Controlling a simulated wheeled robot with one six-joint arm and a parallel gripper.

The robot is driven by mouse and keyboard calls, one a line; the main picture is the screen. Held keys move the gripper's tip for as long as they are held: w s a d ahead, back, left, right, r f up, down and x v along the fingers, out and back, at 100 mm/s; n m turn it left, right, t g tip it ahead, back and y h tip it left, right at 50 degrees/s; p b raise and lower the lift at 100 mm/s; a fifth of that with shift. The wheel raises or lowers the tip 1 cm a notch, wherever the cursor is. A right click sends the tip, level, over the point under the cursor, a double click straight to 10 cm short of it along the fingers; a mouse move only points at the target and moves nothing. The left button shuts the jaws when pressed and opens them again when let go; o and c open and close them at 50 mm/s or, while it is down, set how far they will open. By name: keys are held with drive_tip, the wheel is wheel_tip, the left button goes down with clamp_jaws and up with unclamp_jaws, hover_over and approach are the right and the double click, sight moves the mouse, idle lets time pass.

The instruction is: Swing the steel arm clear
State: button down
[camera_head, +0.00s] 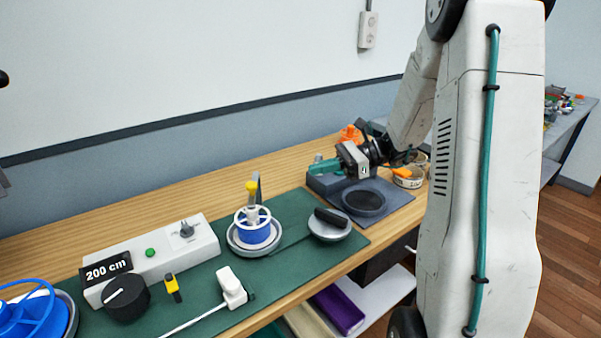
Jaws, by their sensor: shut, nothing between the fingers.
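A narrow grey upright piece (258,183), perhaps the steel arm, stands just behind a yellow knob (251,187) at the blue-and-white spool (256,228). It is small and partly hidden, so I cannot tell its full shape. The spool sits on a round grey plate on the green mat (292,208). My gripper (322,168) is at the right of the bench, above a dark grey block (325,183). Its teal fingers point left and are shut and empty. It is apart from the spool, to its right and farther back.
A white control box (150,262) with a "200 cm" label and black dial (126,298) stands left. A silver disc with a black handle (330,223) lies right of the spool. A round dark pad (364,201) and small tins (408,178) are near my arm.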

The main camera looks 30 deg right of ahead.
sight(253, 183)
drive_tip(key=x, duration=1.2)
drive_tip(key=shift+a, duration=0.3)
drive_tip(key=shift+w+d+f+t, duration=0.1)
drive_tip(key=shift+d+t, duration=0.05)
drive_tip(key=shift+t, duration=0.15)
